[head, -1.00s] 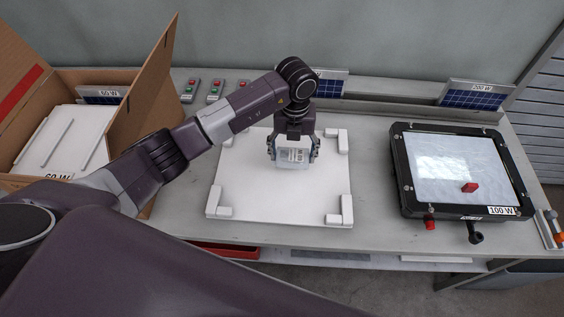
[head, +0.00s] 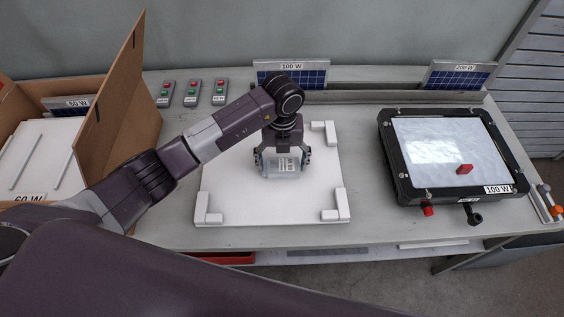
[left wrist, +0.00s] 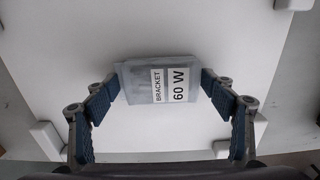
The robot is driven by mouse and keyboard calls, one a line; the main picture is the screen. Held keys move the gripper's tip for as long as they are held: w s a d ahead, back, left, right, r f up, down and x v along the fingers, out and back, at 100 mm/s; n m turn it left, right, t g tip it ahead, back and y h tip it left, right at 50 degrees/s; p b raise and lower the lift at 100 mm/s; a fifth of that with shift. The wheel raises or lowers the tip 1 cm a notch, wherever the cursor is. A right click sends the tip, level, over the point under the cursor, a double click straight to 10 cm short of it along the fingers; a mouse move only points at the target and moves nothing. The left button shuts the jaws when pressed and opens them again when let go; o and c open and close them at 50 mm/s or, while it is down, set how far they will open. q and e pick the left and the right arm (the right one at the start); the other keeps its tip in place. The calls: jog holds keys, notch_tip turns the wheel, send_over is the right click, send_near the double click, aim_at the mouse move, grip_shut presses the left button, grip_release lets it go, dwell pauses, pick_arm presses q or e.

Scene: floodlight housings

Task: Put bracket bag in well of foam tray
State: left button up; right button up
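The bracket bag (head: 284,166) is a small clear bag with a white label. In the left wrist view the bag (left wrist: 160,82) reads "BRACKET 60 W". My left gripper (head: 283,162) points down with a finger on each side of the bag; the left wrist view shows both fingertips (left wrist: 163,90) against its sides. The bag is over the middle of the foam tray (head: 235,190), a white slab with raised corner blocks. I cannot tell whether the bag touches the tray, and no well is clearly visible. My right gripper is not in view.
An open cardboard box (head: 125,95) with white 60 W foam inside stands left. Switch boxes (head: 192,92) and solar panels (head: 290,76) line the back.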

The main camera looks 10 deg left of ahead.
aim_at(282, 164)
pick_arm(q)
jog(key=shift+o, duration=0.7)
jog(key=shift+w+a, duration=0.1)
jog(key=shift+r, duration=0.1)
jog(key=shift+r, duration=0.2)
notch_tip(282, 164, up, 12)
jog(key=b, duration=0.2)
jog(key=shift+f, duration=0.1)
